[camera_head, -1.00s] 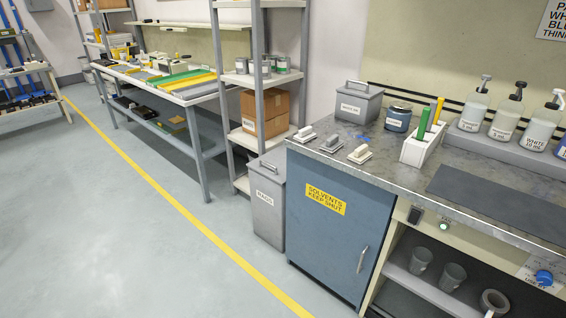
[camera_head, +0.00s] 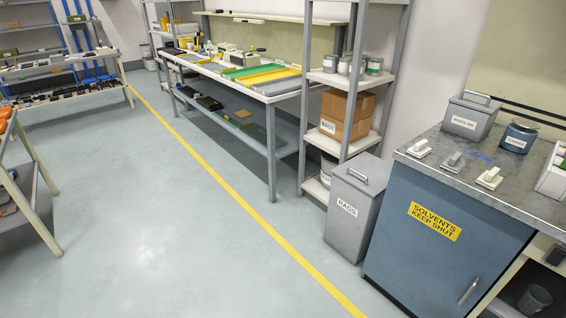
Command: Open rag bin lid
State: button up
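The rag bin (camera_head: 345,225) is a grey box with a white "RAGS" label on its front. It stands on the floor between the shelf rack and the blue cabinet. Its lid (camera_head: 364,176) is shut and has a bar handle (camera_head: 357,176) on top. My gripper is not in view.
The blue cabinet (camera_head: 432,262) with a yellow "SOLVENTS KEEP SHUT" sign stands right beside the bin. On its counter are a grey "WASTE INK" box (camera_head: 470,118), a blue jar (camera_head: 518,137) and several small white-handled items. The floor (camera_head: 200,250) in front is clear.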

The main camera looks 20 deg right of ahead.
aim_at(370, 175)
jog(key=i+j+u, duration=0.2)
jog(key=i, duration=1.45)
jog(key=i+z, duration=0.4)
jog(key=i, duration=0.15)
jog(key=i+j+z, duration=0.1)
jog(key=i+z, duration=0.35)
jog(key=i+j+z, duration=0.4)
jog(key=i, duration=0.2)
jog(key=i+j+z, duration=0.4)
jog(key=i, duration=0.05)
